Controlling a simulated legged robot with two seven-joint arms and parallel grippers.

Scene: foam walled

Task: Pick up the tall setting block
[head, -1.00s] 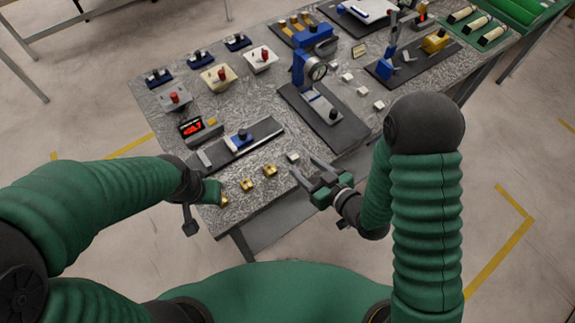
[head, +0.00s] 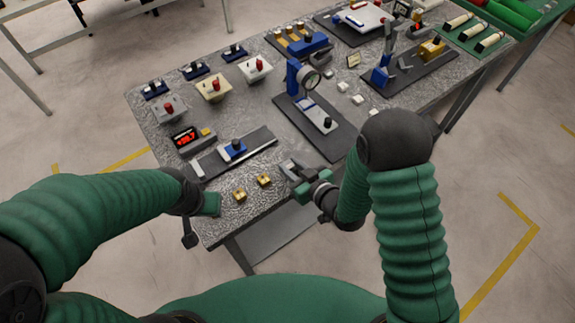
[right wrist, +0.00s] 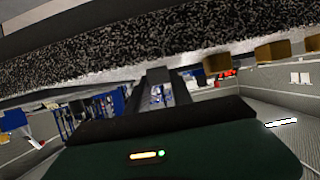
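Two brass-coloured blocks (head: 239,194) and (head: 263,179) stand near the table's front edge in the head view. Brown blocks (right wrist: 271,51) also show along the table edge in the right wrist view. I cannot tell which block is the tall setting block. My right gripper (head: 291,168) is at the front edge, to the right of the brass blocks. Its two fingers (right wrist: 167,88) stand apart in the wrist view, with no block seen between them. My left gripper (head: 208,203) is at the front left corner, left of the brass blocks; its fingers are not clear.
A dark plate with a blue clamp (head: 234,150) lies behind the brass blocks. A dial gauge stand (head: 297,80) stands behind my right gripper. A red-lit display (head: 185,138) and several switch boxes (head: 213,88) fill the left side. Small white blocks (head: 342,87) lie right of the gauge.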

